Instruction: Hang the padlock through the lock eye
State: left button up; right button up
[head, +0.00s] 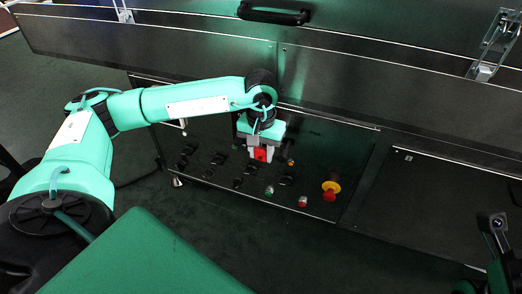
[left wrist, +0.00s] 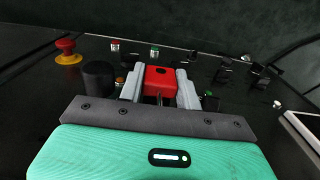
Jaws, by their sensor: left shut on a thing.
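The red padlock (head: 262,155) is held between the grey fingers of my left gripper (head: 258,149), in front of the black control panel. In the left wrist view the padlock's red body (left wrist: 160,76) sits between the two fingers (left wrist: 161,88), and what looks like its thin metal shackle shows below the body. The fingers are shut on it. I cannot make out the lock eye in either view; the gripper and arm cover part of the panel. At the lower right of the head view a dark arm part shows, but no right gripper fingers are seen.
The panel (head: 325,155) carries several black knobs, small push buttons and a red emergency stop (head: 330,190) on a yellow base, also in the left wrist view (left wrist: 67,47). A large black knob (left wrist: 98,76) stands left of the fingers. A dark ledge (head: 200,57) runs above the panel.

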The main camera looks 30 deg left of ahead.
aim_at(261, 160)
pick_arm(q)
jog(key=shift+f+b, duration=1.25)
jog(key=shift+f, duration=0.5)
jog(key=o, duration=1.1)
jog(key=shift+r, duration=0.1)
notch_tip(261, 160, up, 14)
jog(key=p, duration=0.6)
